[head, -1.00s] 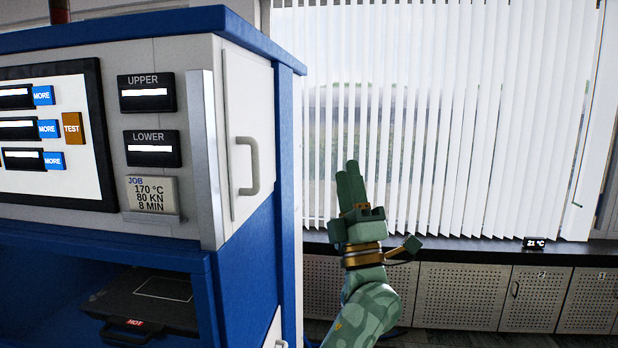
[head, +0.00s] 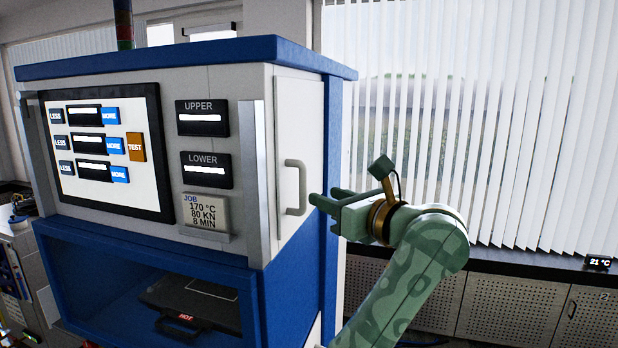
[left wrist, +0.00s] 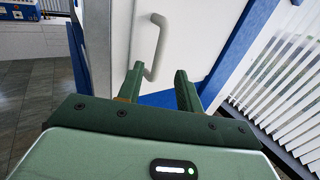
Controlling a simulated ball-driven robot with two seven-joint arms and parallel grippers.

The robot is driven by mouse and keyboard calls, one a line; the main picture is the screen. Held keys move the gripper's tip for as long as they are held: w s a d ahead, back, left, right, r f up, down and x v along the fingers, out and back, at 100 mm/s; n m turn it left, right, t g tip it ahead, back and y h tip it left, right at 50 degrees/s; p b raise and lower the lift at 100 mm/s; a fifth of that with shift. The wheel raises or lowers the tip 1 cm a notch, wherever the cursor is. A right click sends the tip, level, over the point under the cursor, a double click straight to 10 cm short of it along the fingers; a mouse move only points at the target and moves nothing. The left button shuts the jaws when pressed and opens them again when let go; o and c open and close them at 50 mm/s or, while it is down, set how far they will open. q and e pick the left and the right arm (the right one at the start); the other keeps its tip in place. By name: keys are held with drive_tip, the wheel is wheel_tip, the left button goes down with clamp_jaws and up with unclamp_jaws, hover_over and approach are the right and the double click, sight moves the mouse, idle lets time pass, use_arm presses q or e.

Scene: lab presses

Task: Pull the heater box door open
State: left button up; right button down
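The heater box door (head: 299,140) is a pale panel on the right side of the blue and white press, and it looks closed. Its light grey D-shaped handle (head: 296,188) stands upright on it. My green left gripper (head: 324,197) is just right of the handle, with its fingers pointing at it. In the left wrist view the left gripper (left wrist: 158,76) is open, and the handle (left wrist: 160,45) shows ahead, its lower end between the fingertips. I cannot tell whether they touch. The door (left wrist: 195,40) fills the view behind. My right gripper is not in view.
The press front has a screen (head: 105,150) and a silver upright bar (head: 252,170) beside the door. A dark HOT plate (head: 190,305) lies in the lower bay. A window with white blinds (head: 480,120) and low perforated cabinets (head: 500,308) are at the right.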

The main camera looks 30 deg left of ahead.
sight(305, 188)
use_arm(q)
drive_tip(key=p+x, duration=0.1)
drive_tip(key=x, duration=0.4)
drive_tip(key=shift+a+r+p, duration=0.15)
drive_tip(key=shift+a+p, duration=0.15)
drive_tip(key=shift+p, duration=0.05)
drive_tip(key=shift+w+a, duration=0.35)
drive_tip(key=shift+a, duration=0.25)
clamp_jaws()
